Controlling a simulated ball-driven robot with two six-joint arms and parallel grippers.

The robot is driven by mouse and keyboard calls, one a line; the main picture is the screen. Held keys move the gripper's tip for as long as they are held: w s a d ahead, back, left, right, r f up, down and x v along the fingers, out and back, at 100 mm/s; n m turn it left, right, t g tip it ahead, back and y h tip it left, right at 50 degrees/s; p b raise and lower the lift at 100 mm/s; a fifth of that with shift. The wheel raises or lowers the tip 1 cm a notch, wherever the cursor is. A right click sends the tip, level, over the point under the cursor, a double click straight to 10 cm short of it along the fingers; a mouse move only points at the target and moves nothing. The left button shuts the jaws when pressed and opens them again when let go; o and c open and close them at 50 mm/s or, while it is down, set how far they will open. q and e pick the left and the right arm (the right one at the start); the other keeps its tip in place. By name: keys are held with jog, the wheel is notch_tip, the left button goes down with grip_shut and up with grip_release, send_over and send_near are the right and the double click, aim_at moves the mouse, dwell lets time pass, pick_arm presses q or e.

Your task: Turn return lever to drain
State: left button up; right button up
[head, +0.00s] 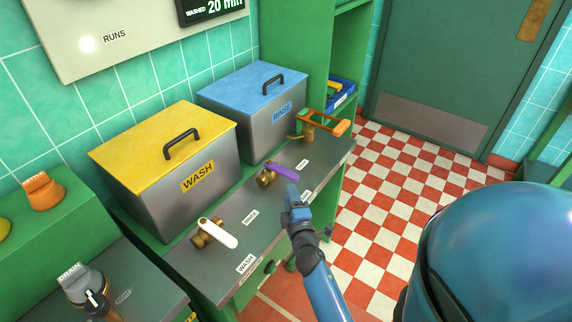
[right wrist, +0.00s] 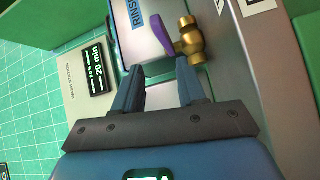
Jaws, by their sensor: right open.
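A brass valve with a purple lever (head: 284,173) stands on the grey counter in front of the blue RINSE tank (head: 255,95). The lever points right and toward me in the head view. It also shows in the right wrist view (right wrist: 155,38), just beyond the fingers, with its brass body (right wrist: 190,42) at the right. My right gripper (head: 293,195) is open and empty, just in front of the lever and apart from it. In the right wrist view, its fingers (right wrist: 158,72) are spread. Small labels beside the valve are too small to read, so I cannot tell which lever is the return one.
A white lever (head: 218,232) sits before the yellow WASH tank (head: 165,150), and an orange lever (head: 325,122) at the counter's far end. A DRAIN-labelled fitting (head: 80,280) stands at lower left. The checkered floor (head: 400,200) right of the counter is clear.

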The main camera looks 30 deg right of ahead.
aim_at(289, 178)
jog(key=shift+d+f+n+g+h, duration=0.3)
jog(key=shift+d+f+n, duration=0.15)
jog(key=shift+f, duration=0.15)
jog(key=shift+d, duration=0.15)
jog(key=shift+s+r+n, duration=0.1)
jog(key=shift+r+n, duration=0.15)
jog(key=shift+r, duration=0.05)
jog(key=shift+w+r, duration=0.15)
jog(key=shift+w, duration=0.05)
jog(key=x, duration=0.9)
jog(key=shift+w+d+f, duration=0.2)
jog(key=shift+w+f, duration=0.05)
jog(key=shift+w, duration=0.1)
grip_shut()
